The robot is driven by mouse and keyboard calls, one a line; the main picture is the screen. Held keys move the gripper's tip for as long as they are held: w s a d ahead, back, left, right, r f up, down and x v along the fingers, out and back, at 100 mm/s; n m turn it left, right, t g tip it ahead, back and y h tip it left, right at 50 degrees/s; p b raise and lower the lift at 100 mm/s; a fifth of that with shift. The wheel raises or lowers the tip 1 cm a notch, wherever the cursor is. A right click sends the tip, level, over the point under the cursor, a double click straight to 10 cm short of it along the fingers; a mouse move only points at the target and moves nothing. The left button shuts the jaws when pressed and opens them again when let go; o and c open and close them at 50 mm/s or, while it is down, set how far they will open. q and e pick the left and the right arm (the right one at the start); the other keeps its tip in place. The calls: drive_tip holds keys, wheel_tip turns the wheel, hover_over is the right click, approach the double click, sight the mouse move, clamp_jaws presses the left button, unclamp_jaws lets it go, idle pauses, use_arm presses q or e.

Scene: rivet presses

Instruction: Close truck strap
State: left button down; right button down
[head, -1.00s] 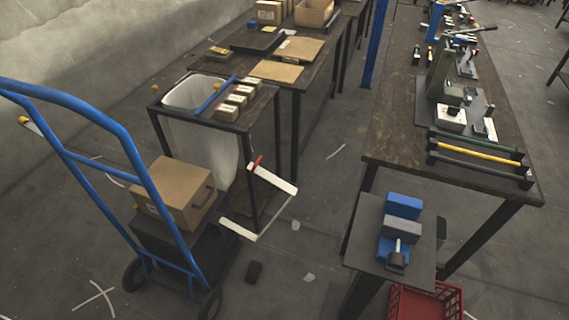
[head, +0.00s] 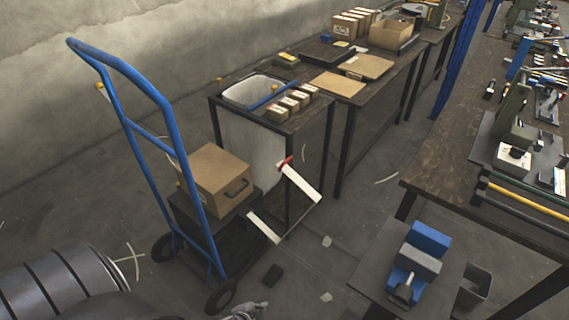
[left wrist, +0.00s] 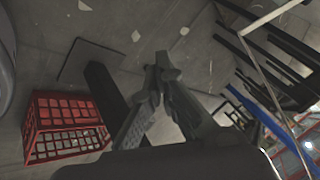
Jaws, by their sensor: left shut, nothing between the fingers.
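The blue hand truck (head: 150,100) stands upright at the left, with a cardboard box (head: 213,172) on the dark load (head: 232,235) at its base. A black handle (head: 237,187) shows on the box's side. I cannot make out a strap across the box. A white strip with a red end (head: 300,182) shows right of the truck; I cannot tell if it is the strap. My left gripper (head: 262,306) is at the bottom edge of the head view, below and right of the truck's wheel. In the left wrist view its fingers (left wrist: 162,62) are shut and empty. My right gripper is out of view.
A frame table with a white bin (head: 250,92) and small boxes stands behind the truck. A blue vise (head: 425,245) sits on a low stand at the right. The left wrist view shows a red crate (left wrist: 62,118) on the floor. Floor between truck and vise is mostly clear.

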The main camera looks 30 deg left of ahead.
use_arm(q)
drive_tip(key=w+a+r+m+t+y+b, duration=0.1)
drive_tip(key=w+a+r+m+t, duration=0.1)
drive_tip(key=w+r, duration=0.45)
drive_tip(key=w+a+r+m+t+b, duration=0.1)
drive_tip(key=w+r+m+t+b, duration=0.15)
drive_tip(key=w+r, duration=0.4)
drive_tip(key=m+t+b, duration=0.1)
drive_tip(key=m+t, duration=0.4)
drive_tip(key=t, duration=0.1)
approach(283, 163)
drive_tip(key=d, duration=0.3)
drive_tip(key=shift+y, duration=0.4)
drive_tip(key=w+a, duration=0.1)
drive_tip(key=w, duration=0.2)
drive_tip(key=w+a+p, duration=0.1)
drive_tip(key=w, duration=0.2)
drive_tip(key=w+a+p, duration=0.1)
drive_tip(key=w+a, duration=0.1)
drive_tip(key=w, duration=0.2)
drive_tip(key=shift+r, duration=0.35)
drive_tip(key=shift+a, duration=0.6)
drive_tip(key=a+r+n+p, duration=0.3)
drive_tip(key=a+p, duration=0.2)
drive_tip(key=a, duration=0.6)
drive_tip(key=shift+w+a+g, duration=0.35)
drive_tip(key=shift+w+a, duration=0.05)
